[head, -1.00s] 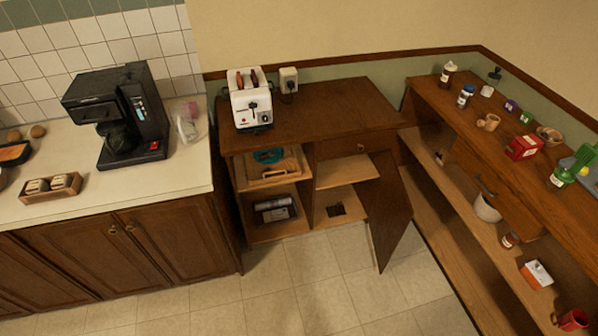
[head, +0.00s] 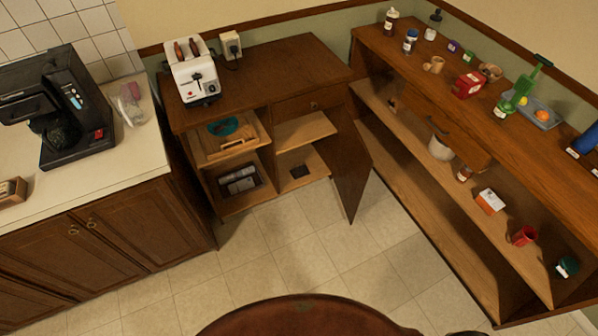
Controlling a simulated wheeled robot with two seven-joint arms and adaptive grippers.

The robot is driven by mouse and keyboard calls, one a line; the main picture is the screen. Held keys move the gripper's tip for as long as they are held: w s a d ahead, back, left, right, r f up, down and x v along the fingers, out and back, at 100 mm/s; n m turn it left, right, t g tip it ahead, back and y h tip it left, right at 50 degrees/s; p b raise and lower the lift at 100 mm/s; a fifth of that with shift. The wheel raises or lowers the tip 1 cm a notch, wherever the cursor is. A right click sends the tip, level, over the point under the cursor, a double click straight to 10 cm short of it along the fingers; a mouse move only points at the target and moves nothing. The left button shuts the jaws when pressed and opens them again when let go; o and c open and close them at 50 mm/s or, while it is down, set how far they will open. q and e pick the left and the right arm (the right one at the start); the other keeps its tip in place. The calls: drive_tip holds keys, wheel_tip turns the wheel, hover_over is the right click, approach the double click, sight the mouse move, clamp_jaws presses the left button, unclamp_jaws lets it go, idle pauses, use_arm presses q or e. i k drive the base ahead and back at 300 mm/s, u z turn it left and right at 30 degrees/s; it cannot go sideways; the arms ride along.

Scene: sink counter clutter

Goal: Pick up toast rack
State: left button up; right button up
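I cannot clearly make out a toast rack. Neither of my grippers is in view.
A black coffee maker (head: 68,110) stands on the white counter (head: 130,155). The cabinet door (head: 345,165) hangs open. A long shelf unit (head: 440,85) with bottles and boxes runs along the right. A round brown surface (head: 300,318) fills the bottom front. The tiled floor (head: 290,245) between is clear.

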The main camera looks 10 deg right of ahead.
sight(301, 171)
drive_tip(key=z, duration=0.15)
drive_tip(key=i, duration=2.45)
